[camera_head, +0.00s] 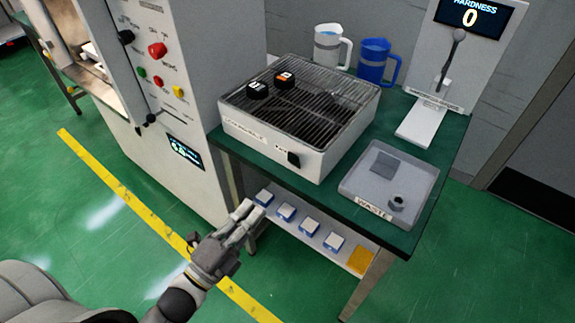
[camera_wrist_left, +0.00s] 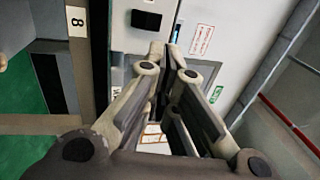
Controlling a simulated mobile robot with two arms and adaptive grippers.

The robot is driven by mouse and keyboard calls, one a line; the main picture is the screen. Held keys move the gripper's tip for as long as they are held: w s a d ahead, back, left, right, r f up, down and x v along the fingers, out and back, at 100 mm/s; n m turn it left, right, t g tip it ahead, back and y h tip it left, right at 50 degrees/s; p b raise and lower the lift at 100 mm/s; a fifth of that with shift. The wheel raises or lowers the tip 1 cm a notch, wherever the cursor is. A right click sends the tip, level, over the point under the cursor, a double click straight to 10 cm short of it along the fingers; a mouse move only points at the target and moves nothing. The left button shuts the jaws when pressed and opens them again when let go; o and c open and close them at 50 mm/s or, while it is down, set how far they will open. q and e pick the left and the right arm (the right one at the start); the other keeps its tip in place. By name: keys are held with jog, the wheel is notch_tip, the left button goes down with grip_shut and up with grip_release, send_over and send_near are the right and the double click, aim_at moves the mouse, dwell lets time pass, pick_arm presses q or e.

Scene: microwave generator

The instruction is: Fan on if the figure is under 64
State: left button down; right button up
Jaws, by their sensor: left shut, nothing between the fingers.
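A white box with a dark grille top (camera_head: 300,100) stands on the green table, with a label on its front that I cannot read fully. A black switch (camera_head: 293,158) sits on that front face; its setting is unclear. The hardness display (camera_head: 470,14) at the top right reads 0. A second small display (camera_head: 185,153) glows on the cabinet's lower front; its figure is too small to read surely. My left gripper (camera_head: 250,212) is shut and empty, in front of the table's left end, below and left of the switch. Its fingers also show in the left wrist view (camera_wrist_left: 165,62).
Two dark pieces (camera_head: 257,90) with tags lie on the grille. A clear waste tray (camera_head: 360,208) holds a grey plate and a dark ring. White and blue jugs (camera_head: 375,62) stand behind. Several blue-and-white blocks (camera_head: 285,211) sit on the lower shelf. The cabinet (camera_head: 195,60) stands left.

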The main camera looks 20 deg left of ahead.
pick_arm(q)
jog(key=p, duration=0.3)
send_near(296, 156)
jog(key=x, duration=0.5)
jog(key=shift+p+x, duration=0.3)
jog(key=shift+x, duration=0.55)
jog(key=p, duration=0.1)
jog(key=r+g+p, duration=0.1)
jog(key=p, duration=0.1)
jog(key=shift+w+d, duration=0.2)
jog(key=shift+w, duration=0.1)
jog(key=shift+f, duration=0.35)
